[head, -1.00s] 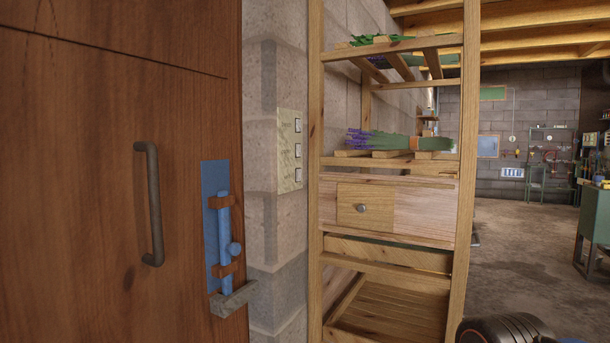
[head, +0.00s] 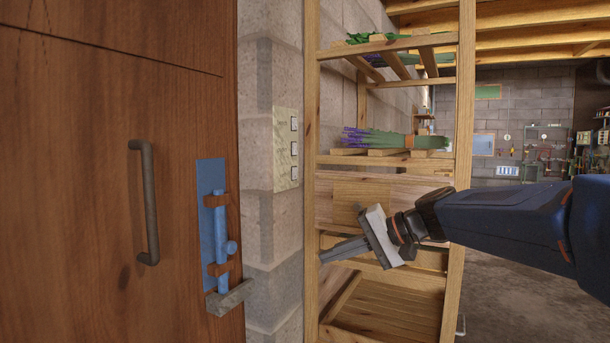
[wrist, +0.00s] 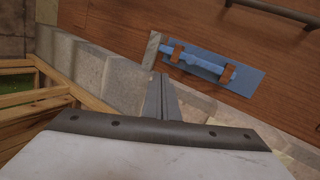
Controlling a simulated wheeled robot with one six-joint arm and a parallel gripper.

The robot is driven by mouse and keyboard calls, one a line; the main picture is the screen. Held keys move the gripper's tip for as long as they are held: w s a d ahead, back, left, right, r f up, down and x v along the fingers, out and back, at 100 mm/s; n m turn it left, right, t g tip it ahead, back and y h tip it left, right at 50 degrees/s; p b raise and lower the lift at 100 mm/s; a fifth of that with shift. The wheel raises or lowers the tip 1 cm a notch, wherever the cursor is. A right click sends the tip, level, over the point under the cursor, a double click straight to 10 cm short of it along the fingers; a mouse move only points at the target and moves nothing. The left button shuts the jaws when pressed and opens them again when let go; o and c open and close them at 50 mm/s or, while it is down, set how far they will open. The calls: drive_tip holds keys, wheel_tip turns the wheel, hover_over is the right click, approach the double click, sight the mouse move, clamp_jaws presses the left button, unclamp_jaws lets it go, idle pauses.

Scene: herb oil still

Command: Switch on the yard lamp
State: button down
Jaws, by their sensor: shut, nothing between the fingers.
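A cream switch plate (head: 286,150) with three white rocker switches in a column is on the block wall, between the wooden door and the drying rack. Small labels beside the switches are too small to read. Which one is the yard lamp's I cannot tell. My gripper (head: 324,258) is shut and empty, in front of the rack, below and to the right of the plate, apart from it. In the wrist view my gripper's fingers (wrist: 161,98) point toward the wall and door. The plate cannot be made out clearly there.
The wooden door (head: 90,180) at left has a grey handle (head: 146,202) and a blue bolt (head: 219,230), also in the wrist view (wrist: 205,62). The wooden rack (head: 312,130) with herb bundles (head: 395,139) stands right of the plate. Open floor (head: 520,235) lies at right.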

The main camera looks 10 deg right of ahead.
drive_tip(key=w+d+r+m+t+y, duration=0.1)
drive_tip(key=w+d+r, duration=0.2)
drive_tip(key=w+r, duration=0.2)
drive_tip(key=w+d+r+m+t+y, duration=0.1)
drive_tip(key=w+d+r+t+y, duration=0.1)
drive_tip(key=w+r, duration=0.3)
drive_tip(key=w+d+r+t+y, duration=0.1)
drive_tip(key=w+d+r+t, duration=0.1)
drive_tip(key=w+d+r, duration=0.2)
drive_tip(key=shift+w+r+m+y, duration=0.15)
drive_tip(key=shift+w+r+m, duration=0.1)
drive_tip(key=shift+w, duration=0.6)
drive_tip(key=shift+w+r+m+y, duration=0.15)
drive_tip(key=shift+w+r, duration=0.1)
drive_tip(key=shift+w, duration=0.6)
approach(295, 168)
drive_tip(key=x, duration=0.5)
drive_tip(key=shift+a+f, duration=0.1)
drive_tip(key=shift+w+a, duration=0.4)
drive_tip(key=shift+a, duration=0.1)
